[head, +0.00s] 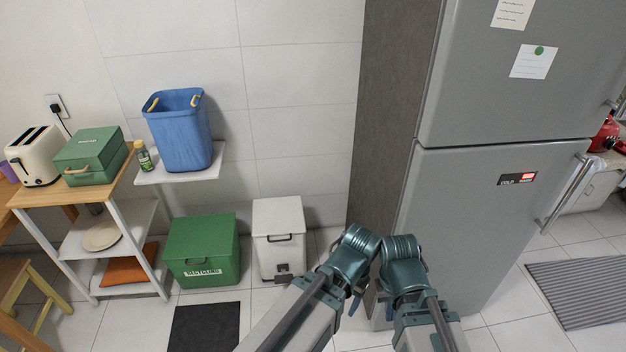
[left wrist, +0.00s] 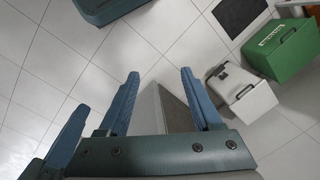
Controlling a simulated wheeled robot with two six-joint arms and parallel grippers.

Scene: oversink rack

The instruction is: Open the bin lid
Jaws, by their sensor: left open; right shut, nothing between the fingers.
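A white bin (head: 278,228) with a dark handle and a dark pedal stands on the floor against the wall, left of the fridge. Its lid looks shut. The bin also shows in the left wrist view (left wrist: 246,101), right of the fingers and apart from them. My left gripper (left wrist: 159,74) is open and empty, pointing down, to the right of the bin in the head view. My right gripper (left wrist: 82,110) is shut and empty, close beside the left one. In the head view the wrists hide much of the fingers.
A green box (head: 203,243) stands just left of the bin, with a dark mat (head: 205,327) in front. The grey fridge (head: 490,195) rises on the right. A blue basket (head: 180,135) sits on a wall shelf. Tiled floor in front of the bin is clear.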

